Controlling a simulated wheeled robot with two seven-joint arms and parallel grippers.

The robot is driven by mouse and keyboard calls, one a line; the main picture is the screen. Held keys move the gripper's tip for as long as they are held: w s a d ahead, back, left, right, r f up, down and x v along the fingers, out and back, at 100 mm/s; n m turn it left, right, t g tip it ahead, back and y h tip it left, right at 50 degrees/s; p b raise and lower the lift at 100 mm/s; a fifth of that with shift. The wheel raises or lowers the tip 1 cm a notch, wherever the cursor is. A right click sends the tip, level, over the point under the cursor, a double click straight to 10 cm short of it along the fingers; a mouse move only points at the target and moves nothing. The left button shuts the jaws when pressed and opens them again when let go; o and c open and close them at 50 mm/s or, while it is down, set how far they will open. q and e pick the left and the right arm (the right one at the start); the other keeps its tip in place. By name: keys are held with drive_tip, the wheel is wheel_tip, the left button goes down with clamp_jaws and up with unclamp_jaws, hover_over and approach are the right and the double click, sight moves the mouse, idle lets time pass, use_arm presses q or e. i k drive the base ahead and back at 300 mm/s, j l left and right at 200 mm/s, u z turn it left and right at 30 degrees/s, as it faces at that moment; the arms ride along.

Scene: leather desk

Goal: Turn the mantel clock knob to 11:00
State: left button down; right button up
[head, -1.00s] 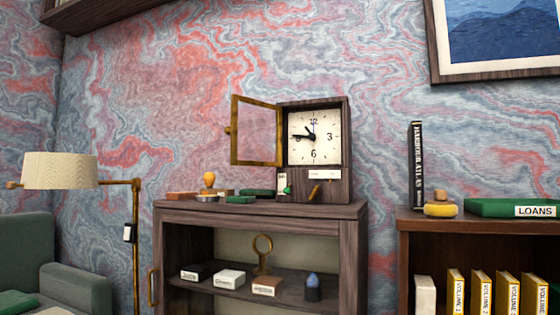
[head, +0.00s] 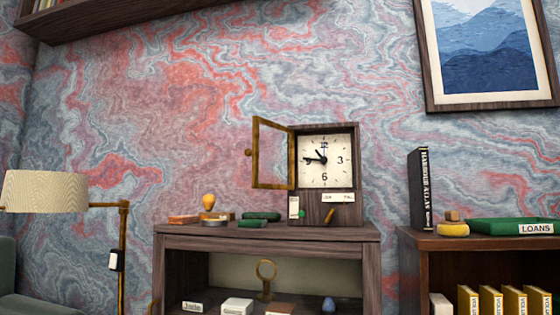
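The mantel clock (head: 324,174) stands on top of the dark wooden cabinet (head: 270,236). Its brass-framed glass door (head: 272,154) is swung open to the left. On the white dial (head: 326,162), one hand points up and left, near 10 to 11, and another points left, near 9. A small slanted brass piece (head: 329,216) sits low on the clock's front; I cannot tell if it is the knob. A pale label is above it. Neither gripper is in view.
Small items, including a stamp with a yellow knob (head: 209,203) and a green object (head: 261,217), lie left of the clock. A floor lamp (head: 46,192) stands at left. A bookcase (head: 480,245) with a black book (head: 420,188) and a green LOANS box (head: 514,227) stands at right.

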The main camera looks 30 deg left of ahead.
sight(323, 160)
drive_tip(key=k+j+z, duration=0.1)
drive_tip(key=k+j, duration=0.2)
drive_tip(key=j, duration=0.3)
drive_tip(key=k+j+z, duration=0.1)
drive_tip(key=k+j, duration=0.2)
drive_tip(key=j, duration=0.25)
drive_tip(key=k+j+z, duration=0.1)
drive_tip(key=k+j, duration=0.25)
drive_tip(key=j, duration=0.2)
drive_tip(key=k+j+z, duration=0.1)
drive_tip(key=k+j, duration=0.25)
drive_tip(key=j, duration=0.15)
drive_tip(key=k+j, duration=0.45)
drive_tip(key=j, duration=0.15)
drive_tip(key=k+j, duration=0.4)
drive_tip(key=j, duration=0.2)
drive_tip(key=i+l, duration=0.2)
drive_tip(key=i, duration=0.35)
drive_tip(key=i+l+u, duration=0.15)
drive_tip(key=l, duration=0.2)
drive_tip(key=i+l+u, duration=0.1)
drive_tip(key=i+l, duration=0.2)
drive_tip(key=i+l+u, duration=0.15)
drive_tip(key=l, duration=0.25)
drive_tip(key=i+l+u, duration=0.1)
drive_tip(key=l, duration=0.3)
drive_tip(key=i, duration=0.1)
